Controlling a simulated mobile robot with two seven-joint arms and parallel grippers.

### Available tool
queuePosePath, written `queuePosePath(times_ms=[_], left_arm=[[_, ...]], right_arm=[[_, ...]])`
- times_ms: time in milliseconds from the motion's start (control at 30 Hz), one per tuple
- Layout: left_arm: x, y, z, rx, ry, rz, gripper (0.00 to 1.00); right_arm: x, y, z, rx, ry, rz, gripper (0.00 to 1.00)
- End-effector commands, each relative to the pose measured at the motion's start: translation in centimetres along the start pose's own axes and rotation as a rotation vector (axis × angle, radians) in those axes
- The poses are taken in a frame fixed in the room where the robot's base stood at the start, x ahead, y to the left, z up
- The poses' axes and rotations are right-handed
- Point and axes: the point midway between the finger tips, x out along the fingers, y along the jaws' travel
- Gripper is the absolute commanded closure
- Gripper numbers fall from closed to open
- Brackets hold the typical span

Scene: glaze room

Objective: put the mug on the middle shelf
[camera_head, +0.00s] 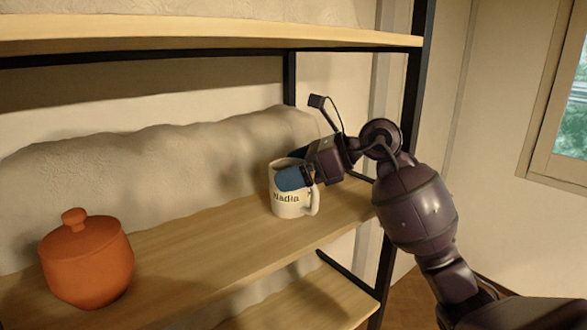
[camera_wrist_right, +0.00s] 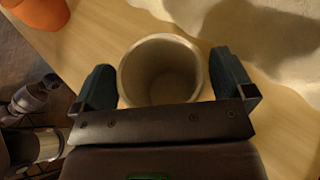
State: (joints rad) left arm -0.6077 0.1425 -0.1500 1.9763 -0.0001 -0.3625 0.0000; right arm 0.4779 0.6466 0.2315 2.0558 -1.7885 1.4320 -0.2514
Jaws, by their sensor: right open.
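A white mug (camera_head: 285,203) with dark lettering stands upright on the wooden middle shelf (camera_head: 200,232), near its right end, handle toward the right. My right gripper (camera_head: 292,178) is at the mug's upper part, coming from the right. In the right wrist view the mug (camera_wrist_right: 160,50) shows its open, empty inside between the two dark blue fingers of my right gripper (camera_wrist_right: 163,80). The fingers are spread on either side of it, with a small gap visible at the right one. My left gripper does not show clearly in either view.
A lidded orange jar (camera_head: 87,262) stands on the same shelf at the left. An upper shelf (camera_head: 210,32) runs above and a lower shelf (camera_head: 310,300) below. A black post (camera_head: 412,100) stands at the right end. The shelf between jar and mug is clear.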

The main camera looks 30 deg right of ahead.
Motion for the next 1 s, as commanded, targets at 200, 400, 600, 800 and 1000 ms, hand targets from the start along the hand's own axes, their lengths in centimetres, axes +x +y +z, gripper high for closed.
queuePosePath(times_ms=[200, 400, 600, 800, 1000], left_arm=[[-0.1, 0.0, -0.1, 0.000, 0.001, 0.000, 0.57], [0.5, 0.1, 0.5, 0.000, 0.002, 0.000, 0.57], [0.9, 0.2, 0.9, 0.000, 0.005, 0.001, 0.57], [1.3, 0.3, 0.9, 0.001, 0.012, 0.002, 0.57], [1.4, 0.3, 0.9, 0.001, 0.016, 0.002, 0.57]], right_arm=[[-0.8, -0.1, 0.2, -0.001, 0.000, -0.003, 0.00], [-4.2, -0.1, 0.0, -0.001, 0.003, -0.005, 0.00], [-8.0, -0.1, 0.0, -0.001, 0.003, -0.004, 0.00], [-10.8, -0.1, 0.1, 0.000, 0.001, -0.003, 0.00], [-12.0, 0.0, 0.2, 0.000, 0.000, -0.001, 0.00]])
